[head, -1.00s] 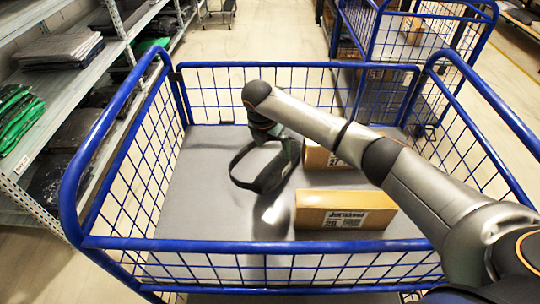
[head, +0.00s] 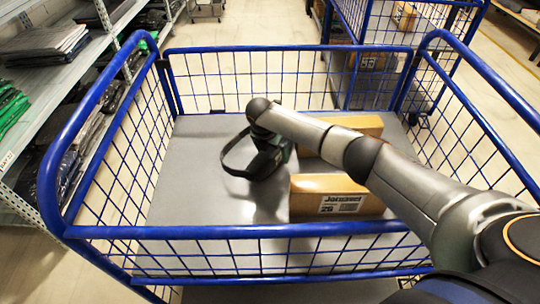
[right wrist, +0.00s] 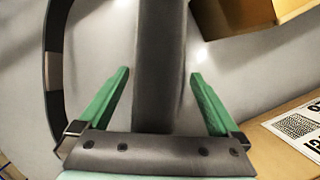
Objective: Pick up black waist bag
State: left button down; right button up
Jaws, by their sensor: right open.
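The black waist bag (head: 264,162) stands on the grey floor of the blue wire cart, left of two cardboard boxes, with its strap looped out to the left. My right gripper (head: 284,150) is down at the bag, partly hidden by my own wrist in the head view. In the right wrist view, its two green fingers (right wrist: 160,76) are open, one on each side of the dark upright body of the bag (right wrist: 160,45). Gaps show between the bag and both fingers. The strap (right wrist: 55,70) curves past outside the left finger. My left gripper is not in view.
A near box (head: 325,185) and a farther box (head: 365,124) lie to the right of the bag, under my right arm. The cart's blue rails (head: 240,231) surround the space. The cart floor at left (head: 185,190) is clear. Shelves with folded clothes (head: 45,45) stand outside at left.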

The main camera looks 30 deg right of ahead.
jog(key=shift+f, duration=0.15)
grip_shut()
dwell(0.8)
